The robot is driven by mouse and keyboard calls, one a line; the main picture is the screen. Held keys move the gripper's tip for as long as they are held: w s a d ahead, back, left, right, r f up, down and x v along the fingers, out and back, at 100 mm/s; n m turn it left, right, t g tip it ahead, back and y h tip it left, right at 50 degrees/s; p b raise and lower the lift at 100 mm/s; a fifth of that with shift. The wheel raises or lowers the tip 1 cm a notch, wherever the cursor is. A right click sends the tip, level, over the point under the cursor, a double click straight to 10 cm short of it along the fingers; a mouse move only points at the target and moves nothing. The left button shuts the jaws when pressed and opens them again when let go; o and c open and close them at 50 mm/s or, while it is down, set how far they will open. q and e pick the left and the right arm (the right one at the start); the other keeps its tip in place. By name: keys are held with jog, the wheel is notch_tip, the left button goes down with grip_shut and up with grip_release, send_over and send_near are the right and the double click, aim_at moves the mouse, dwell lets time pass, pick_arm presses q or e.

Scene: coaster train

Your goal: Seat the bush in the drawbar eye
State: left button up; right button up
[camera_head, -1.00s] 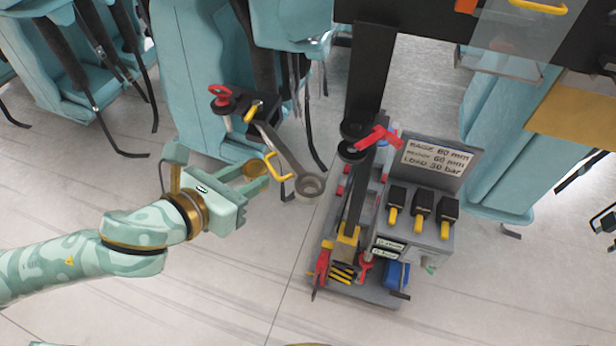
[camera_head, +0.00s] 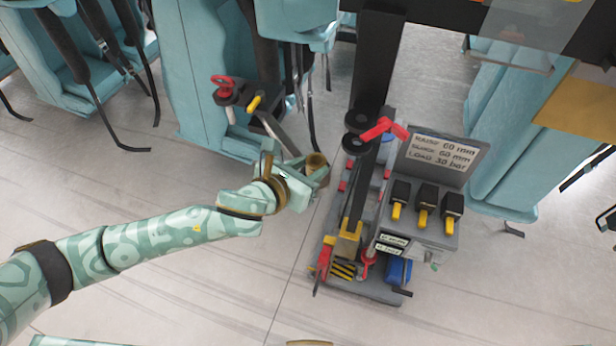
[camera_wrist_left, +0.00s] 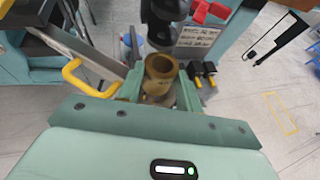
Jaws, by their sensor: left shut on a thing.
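The bush (camera_head: 316,162) is a short brass-coloured hollow cylinder, held roughly upright with its open top showing. My left gripper (camera_head: 318,174) is shut on it; the bush also shows between the fingers in the left wrist view (camera_wrist_left: 161,72). The drawbar (camera_head: 277,132) is a grey bar running from the teal car down towards the gripper, and it shows at upper left in the left wrist view (camera_wrist_left: 85,48). Its eye is hidden behind the gripper and bush, so I cannot tell whether the bush is above the eye or in it. My right gripper is out of view.
A grey tool cart (camera_head: 395,225) with a black post (camera_head: 373,70), red lever (camera_head: 385,128) and sign (camera_head: 440,155) stands close right of the gripper. A yellow handle (camera_wrist_left: 80,85) sits beside the drawbar.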

pick_arm(q)
notch_tip(320, 180, down, 2)
jog(key=shift+a+f, duration=0.1)
jog(key=shift+c, duration=0.3)
jog(key=shift+s+a+f+b, duration=0.1)
jog(key=shift+s+f+b, duration=0.2)
jog(key=shift+f, duration=0.1)
grip_shut()
jog(key=o, duration=1.1)
grip_release()
jog(key=shift+w, duration=0.15)
